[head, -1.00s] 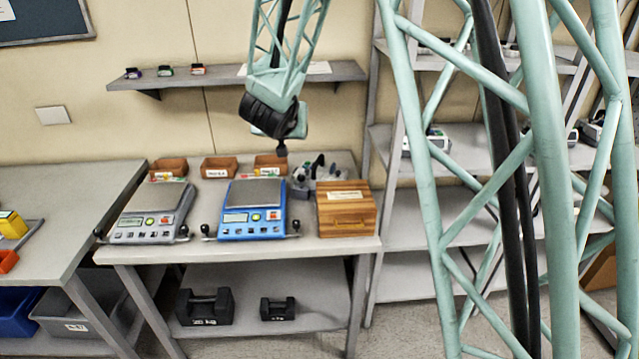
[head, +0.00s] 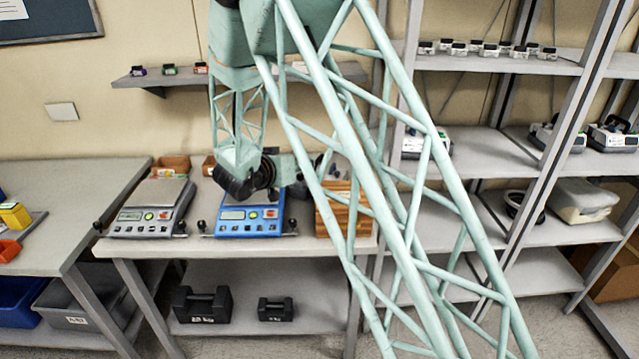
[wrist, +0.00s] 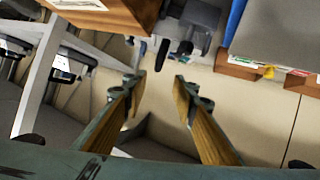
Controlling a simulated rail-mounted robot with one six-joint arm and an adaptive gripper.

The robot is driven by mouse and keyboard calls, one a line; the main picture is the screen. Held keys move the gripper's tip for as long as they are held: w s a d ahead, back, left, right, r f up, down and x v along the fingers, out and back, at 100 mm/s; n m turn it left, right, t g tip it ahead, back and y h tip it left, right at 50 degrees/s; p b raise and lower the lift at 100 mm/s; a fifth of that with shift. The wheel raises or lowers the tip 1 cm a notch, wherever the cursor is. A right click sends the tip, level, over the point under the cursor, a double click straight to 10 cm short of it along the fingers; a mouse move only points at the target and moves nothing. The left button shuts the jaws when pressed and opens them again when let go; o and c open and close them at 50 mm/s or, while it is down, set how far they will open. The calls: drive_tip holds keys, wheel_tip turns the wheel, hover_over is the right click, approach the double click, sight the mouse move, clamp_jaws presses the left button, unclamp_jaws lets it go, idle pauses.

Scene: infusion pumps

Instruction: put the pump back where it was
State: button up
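Several white-and-dark devices that look like pumps stand on the middle shelf of the right rack: one at its left end (head: 427,142), one further right (head: 557,135) and one at the right edge (head: 612,135). I cannot tell which one the task means. My gripper (wrist: 160,82) is open in the wrist view, with its two wood-coloured fingers apart and only wall and floor visible between them. In the head view my arm hangs over the blue scale (head: 250,221), and the fingers cannot be made out.
A grey scale (head: 152,212) stands left of the blue one. A wooden box (head: 328,212) sits at the table's right end; it also shows in the wrist view (wrist: 115,15). Brown bins (wrist: 242,66) line the table's back. Black weights (head: 203,305) lie on the lower shelf.

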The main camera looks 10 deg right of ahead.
drive_tip(key=shift+f, duration=0.2)
drive_tip(key=shift+d, duration=0.15)
drive_tip(key=b+x, duration=0.1)
drive_tip(key=x, duration=0.6)
drive_tip(key=shift+w+d+f, duration=0.15)
drive_tip(key=shift+w+d+f+b, duration=0.15)
drive_tip(key=shift+w+d+b, duration=0.15)
drive_tip(key=shift+w, duration=0.1)
drive_tip(key=shift+w+d, duration=0.1)
drive_tip(key=shift+b+x, duration=0.8)
drive_tip(key=shift+x, duration=1.6)
drive_tip(key=shift+d, duration=0.1)
